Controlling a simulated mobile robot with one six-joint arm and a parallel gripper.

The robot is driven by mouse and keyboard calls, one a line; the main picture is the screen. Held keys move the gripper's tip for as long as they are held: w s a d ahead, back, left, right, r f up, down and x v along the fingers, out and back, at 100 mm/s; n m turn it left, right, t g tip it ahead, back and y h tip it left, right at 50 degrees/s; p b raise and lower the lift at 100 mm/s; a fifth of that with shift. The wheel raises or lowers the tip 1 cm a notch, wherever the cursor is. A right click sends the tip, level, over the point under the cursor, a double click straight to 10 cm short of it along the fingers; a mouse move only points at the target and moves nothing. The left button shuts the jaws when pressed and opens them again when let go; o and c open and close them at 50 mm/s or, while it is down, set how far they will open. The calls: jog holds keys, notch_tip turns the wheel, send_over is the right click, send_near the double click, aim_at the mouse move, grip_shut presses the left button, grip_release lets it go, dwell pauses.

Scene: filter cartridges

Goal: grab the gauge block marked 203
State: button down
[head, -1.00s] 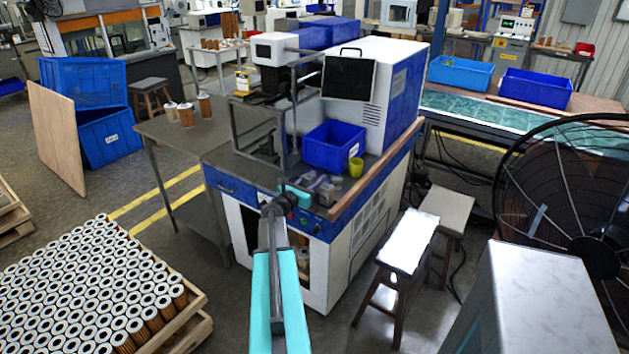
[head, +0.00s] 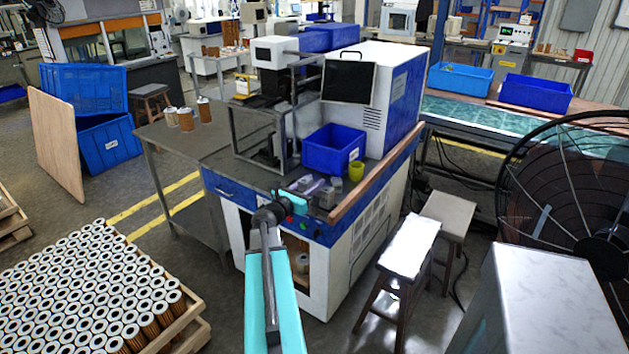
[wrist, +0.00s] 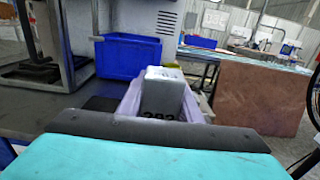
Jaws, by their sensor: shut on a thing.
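The grey gauge block (wrist: 162,98) stands between the lavender fingers of my gripper in the wrist view. Dark digits on its near face look like 203, with their lower part hidden by the gripper's dark edge. My gripper (head: 312,187) is shut on this block, one finger along each side. In the head view the gripper is over the front of the machine bench, and the held block is too small there to read.
A blue bin (head: 333,148) stands just behind the gripper, with a yellow-green cup (head: 356,169) to its right. A metal frame (head: 262,140) rises at the left. A wooden rail (head: 375,177) runs along the bench's right edge. Two stools (head: 408,247) stand on the floor to the right.

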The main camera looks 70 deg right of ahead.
aim_at(305, 190)
jog(key=s+a+b, duration=0.1)
jog(key=a, duration=0.7)
jog(key=shift+s+a+r+b, duration=0.25)
jog(key=shift+a+r+b, duration=0.1)
jog(key=shift+r, duration=0.1)
dwell(0.3)
jog(key=shift+w, duration=0.1)
